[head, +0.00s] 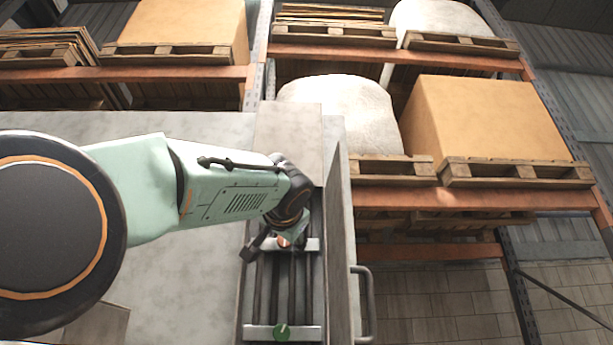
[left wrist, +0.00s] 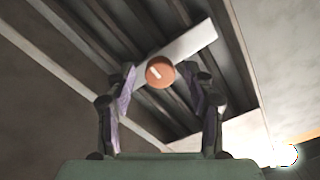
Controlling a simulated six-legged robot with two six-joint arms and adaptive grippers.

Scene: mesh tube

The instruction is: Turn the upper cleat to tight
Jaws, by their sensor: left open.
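The upper cleat is a light metal bar (head: 312,244) across dark tubes or cables, with a round orange-red knob (head: 284,241) partly hidden by my gripper. In the left wrist view the orange knob (left wrist: 160,72) carries a short pale mark, tilted from upper left to lower right. My left gripper (left wrist: 165,88) is open, its two fingers apart at either side of the knob in that picture. No finger is seen closed on the knob; the depth gap is unclear. In the head view my left gripper (head: 272,240) is at the upper cleat. My right gripper is not seen.
A lower bar with a green knob (head: 283,333) crosses the same dark tubes below. An open cabinet door (head: 340,250) with a handle (head: 363,300) stands close on the right. Shelves with pallets and boxes (head: 485,120) are behind.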

